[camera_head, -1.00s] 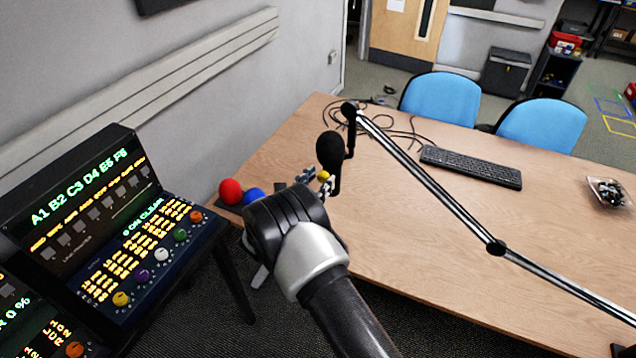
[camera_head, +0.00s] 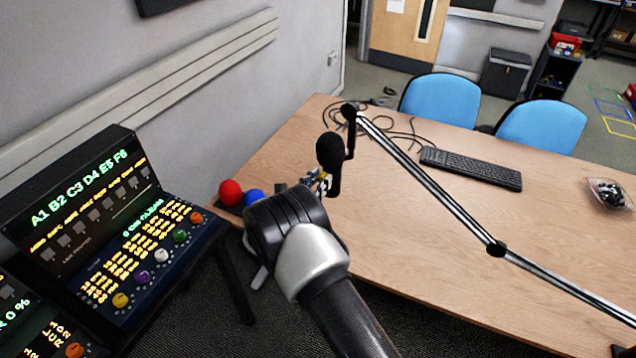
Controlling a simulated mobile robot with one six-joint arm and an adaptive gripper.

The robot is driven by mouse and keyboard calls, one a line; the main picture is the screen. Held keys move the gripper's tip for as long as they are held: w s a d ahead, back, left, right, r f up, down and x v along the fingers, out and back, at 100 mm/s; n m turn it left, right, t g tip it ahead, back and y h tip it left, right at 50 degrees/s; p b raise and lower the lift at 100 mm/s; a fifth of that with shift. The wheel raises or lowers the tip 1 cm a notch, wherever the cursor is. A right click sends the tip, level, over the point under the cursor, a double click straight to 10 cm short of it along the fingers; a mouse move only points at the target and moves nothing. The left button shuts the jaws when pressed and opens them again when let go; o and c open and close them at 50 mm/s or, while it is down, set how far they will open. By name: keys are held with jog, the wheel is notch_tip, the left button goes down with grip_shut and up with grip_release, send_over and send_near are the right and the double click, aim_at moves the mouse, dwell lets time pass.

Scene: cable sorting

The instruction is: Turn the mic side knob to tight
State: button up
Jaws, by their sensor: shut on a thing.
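The black microphone (camera_head: 331,151) hangs from the end of a boom arm (camera_head: 432,182) above the table's left part. Its side knob (camera_head: 322,175) is a small yellow piece on the side facing me, now mostly covered by the fingers. My gripper (camera_head: 318,181) reaches up to the microphone from the front and is shut on the knob. Its black wrist hides part of the table edge. The knob's markings and exact turn angle are too small to tell.
A red ball (camera_head: 230,191) and a blue ball (camera_head: 253,197) are left of my gripper. A lit control console (camera_head: 110,230) stands at the left.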

jog(key=shift+b, duration=0.35)
jog(key=shift+s+d+f+m+b, duration=0.1)
jog(key=shift+m+b, duration=2.6)
jog(key=shift+m, duration=1.75)
jog(key=shift+d+f+m+b, duration=0.1)
jog(key=shift+m+b, duration=2.6)
jog(key=shift+m, duration=1.75)
jog(key=o, duration=1)
jog(key=shift+o, duration=0.2)
jog(key=shift+a, duration=0.1)
jog(key=v, duration=1.2)
